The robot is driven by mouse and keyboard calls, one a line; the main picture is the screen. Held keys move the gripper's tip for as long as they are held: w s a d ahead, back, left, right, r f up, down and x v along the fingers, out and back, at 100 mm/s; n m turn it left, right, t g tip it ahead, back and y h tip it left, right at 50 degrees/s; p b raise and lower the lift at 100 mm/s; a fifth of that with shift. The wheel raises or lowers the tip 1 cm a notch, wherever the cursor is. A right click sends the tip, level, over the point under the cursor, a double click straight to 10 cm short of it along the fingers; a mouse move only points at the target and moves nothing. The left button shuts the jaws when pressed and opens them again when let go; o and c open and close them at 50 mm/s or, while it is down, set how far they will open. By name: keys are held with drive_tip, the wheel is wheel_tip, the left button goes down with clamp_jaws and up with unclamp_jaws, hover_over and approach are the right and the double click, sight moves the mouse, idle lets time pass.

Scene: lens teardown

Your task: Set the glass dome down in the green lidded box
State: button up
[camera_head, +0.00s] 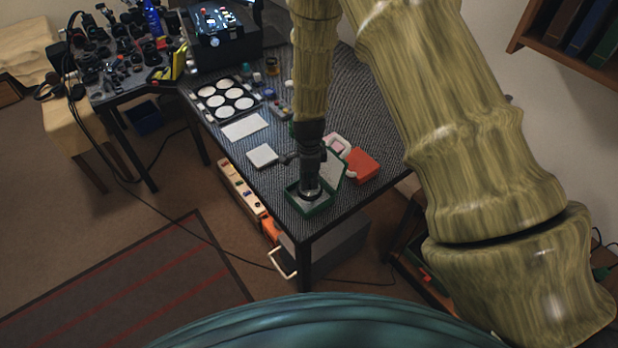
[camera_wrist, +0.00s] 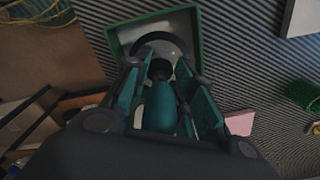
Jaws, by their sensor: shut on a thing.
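The green lidded box (camera_head: 299,207) stands at the table's near corner with its lid (camera_head: 333,166) open at its right rear side. In the wrist view its green rim (camera_wrist: 116,42) surrounds a pale inside. My gripper (camera_head: 309,186) points down over the box, its fingertips at or just inside the opening. It is shut on the glass dome (camera_head: 310,194), a small round piece with a dark edge; in the wrist view the dome (camera_wrist: 161,50) shows between the fingertips, partly hidden by them. I cannot tell whether the dome touches the box floor.
A red box (camera_head: 362,166) lies right of the lid. A white square pad (camera_head: 262,156) and a tray of white discs (camera_head: 227,97) lie farther left and back. The table's front edge is close to the green box.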

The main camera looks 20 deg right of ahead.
drive_tip(key=shift+s+f+b, duration=0.1)
drive_tip(key=shift+f+b, duration=0.6)
drive_tip(key=shift+f, duration=1.35)
idle(2.7)
drive_tip(key=shift+r+p, duration=3.3)
drive_tip(key=shift+r, duration=1.8)
